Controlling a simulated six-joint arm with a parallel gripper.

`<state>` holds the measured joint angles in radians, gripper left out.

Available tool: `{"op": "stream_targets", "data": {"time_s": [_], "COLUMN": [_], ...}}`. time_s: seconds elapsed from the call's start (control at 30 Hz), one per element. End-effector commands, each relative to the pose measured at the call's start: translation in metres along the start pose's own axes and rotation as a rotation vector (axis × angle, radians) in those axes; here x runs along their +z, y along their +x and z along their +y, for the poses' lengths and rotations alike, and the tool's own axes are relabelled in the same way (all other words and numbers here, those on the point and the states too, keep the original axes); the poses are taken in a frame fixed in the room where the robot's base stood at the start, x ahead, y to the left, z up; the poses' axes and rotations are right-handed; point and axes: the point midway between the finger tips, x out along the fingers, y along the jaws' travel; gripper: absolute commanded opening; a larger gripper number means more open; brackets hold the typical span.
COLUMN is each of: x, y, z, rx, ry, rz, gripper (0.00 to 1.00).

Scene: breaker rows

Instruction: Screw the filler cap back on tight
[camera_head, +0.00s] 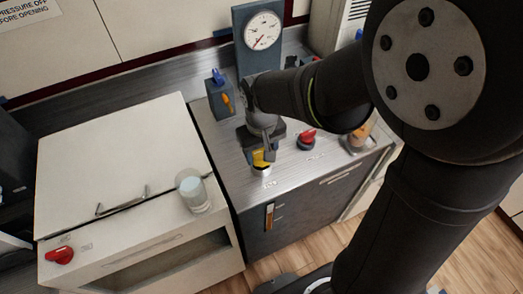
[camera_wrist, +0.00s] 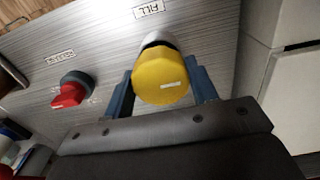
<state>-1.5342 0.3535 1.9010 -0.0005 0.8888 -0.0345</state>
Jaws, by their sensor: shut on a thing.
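The yellow filler cap (camera_wrist: 161,77) sits over a pale filler neck (camera_wrist: 160,40) on the metal counter, beside a label reading FILL. In the head view the cap (camera_head: 260,158) shows small, with the neck (camera_head: 261,171) below it, near the counter's front edge. My gripper (camera_wrist: 162,88) has one blue-grey finger on each side of the cap and is shut on it. In the head view my gripper (camera_head: 264,150) comes down onto the cap from above and partly hides it. I cannot tell how far the cap is threaded on.
A red knob (camera_head: 307,136) stands right of the cap; a red knob also shows in the wrist view (camera_wrist: 68,95). A gauge (camera_head: 262,30) on a panel stands behind. A glass (camera_head: 193,190) stands on the white cabinet (camera_head: 120,150) at left. A jar (camera_head: 359,138) stands further right.

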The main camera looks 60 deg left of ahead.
Motion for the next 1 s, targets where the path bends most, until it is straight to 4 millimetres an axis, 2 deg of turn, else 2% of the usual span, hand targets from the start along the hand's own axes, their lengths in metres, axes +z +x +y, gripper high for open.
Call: {"op": "stream_targets", "data": {"time_s": [1.0], "x": [0.000], "y": [0.023], "z": [0.000], "rx": [0.000], "ry": [0.000], "rz": [-0.001], "gripper": [0.30]}}
